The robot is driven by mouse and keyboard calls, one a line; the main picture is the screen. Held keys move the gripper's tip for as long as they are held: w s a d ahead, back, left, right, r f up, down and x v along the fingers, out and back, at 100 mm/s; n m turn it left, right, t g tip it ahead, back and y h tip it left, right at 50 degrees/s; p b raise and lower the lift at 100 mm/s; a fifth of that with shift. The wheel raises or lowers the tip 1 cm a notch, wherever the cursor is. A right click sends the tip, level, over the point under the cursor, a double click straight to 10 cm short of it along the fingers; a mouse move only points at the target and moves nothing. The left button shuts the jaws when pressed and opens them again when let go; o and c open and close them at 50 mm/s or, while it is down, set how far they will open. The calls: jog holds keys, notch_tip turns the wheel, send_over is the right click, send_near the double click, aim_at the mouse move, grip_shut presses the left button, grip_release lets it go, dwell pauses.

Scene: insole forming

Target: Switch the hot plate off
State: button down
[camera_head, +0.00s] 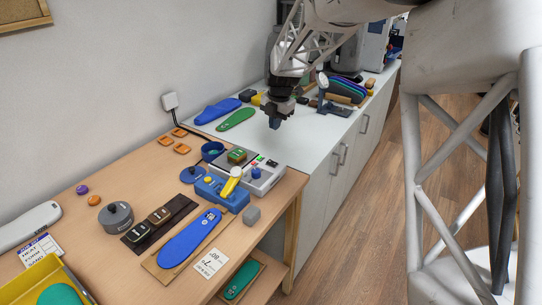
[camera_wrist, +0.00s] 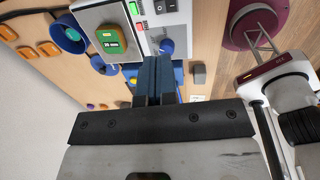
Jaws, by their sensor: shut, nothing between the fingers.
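The hot plate (camera_head: 258,181) is a light grey box on the wooden bench, with a green block (camera_head: 237,156) on its top. In the wrist view the hot plate (camera_wrist: 146,42) is at the top, and the block marked 20 mm (camera_wrist: 111,41) lies on its plate.
A blue fixture with a yellow handle (camera_head: 231,181) stands in front of the hot plate, with a grey cube (camera_head: 252,215) nearby. A blue bowl (camera_head: 211,151) and orange pieces (camera_head: 181,148) lie to the left. Insoles (camera_head: 236,119) lie on the white counter behind.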

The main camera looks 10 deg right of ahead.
aim_at(270, 161)
jog(key=shift+f, duration=0.15)
jog(key=f, duration=0.9)
jog(key=w+a+f, duration=0.1)
jog(key=f, duration=0.3)
jog(key=shift+w+a+f, duration=0.1)
jog(key=shift+f, duration=0.25)
